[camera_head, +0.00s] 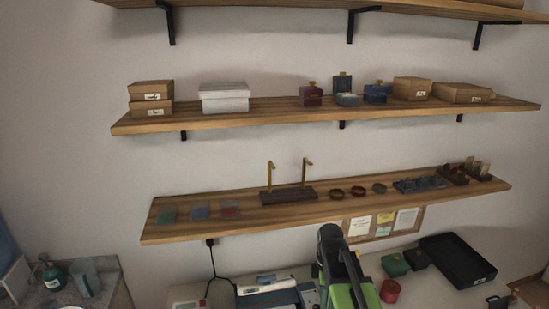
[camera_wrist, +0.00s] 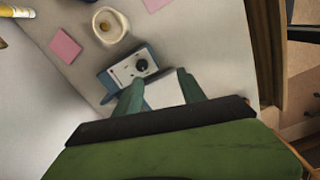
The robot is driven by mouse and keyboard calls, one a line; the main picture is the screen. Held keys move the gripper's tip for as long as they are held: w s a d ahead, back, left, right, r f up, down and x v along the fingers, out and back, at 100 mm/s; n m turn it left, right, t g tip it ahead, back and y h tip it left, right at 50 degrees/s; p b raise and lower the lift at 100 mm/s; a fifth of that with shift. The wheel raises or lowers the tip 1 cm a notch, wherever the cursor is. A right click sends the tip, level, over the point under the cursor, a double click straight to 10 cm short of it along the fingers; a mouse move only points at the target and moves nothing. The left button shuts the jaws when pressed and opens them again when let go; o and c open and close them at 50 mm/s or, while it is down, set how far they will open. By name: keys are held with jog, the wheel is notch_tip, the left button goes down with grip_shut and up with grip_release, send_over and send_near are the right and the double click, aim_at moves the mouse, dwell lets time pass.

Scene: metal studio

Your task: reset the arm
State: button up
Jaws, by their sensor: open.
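My arm (camera_head: 343,270), green and black, rises at the bottom centre of the head view in front of the bench. Its fingertips cannot be made out there. In the wrist view my gripper (camera_wrist: 160,88) has its two green fingers spread apart. A white flat surface shows between them, and nothing is clearly held. A blue-grey device with a dark knob (camera_wrist: 129,66) lies just beyond the left fingertip; I cannot tell whether they touch.
The bench carries a blue machine (camera_head: 268,294), a red jar (camera_head: 390,291), a green box (camera_head: 395,265) and a black tray (camera_head: 459,262). A loaded wooden shelf (camera_head: 340,209) hangs above. The wrist view shows a cream round dish (camera_wrist: 110,26) and a pink note (camera_wrist: 64,46).

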jog(key=s+f+m, duration=0.1)
jog(key=s+m, duration=0.5)
jog(key=m, duration=1.1)
jog(key=shift+s+f+b, duration=0.2)
jog(key=shift+f+b, duration=0.1)
jog(key=shift+b, duration=0.15)
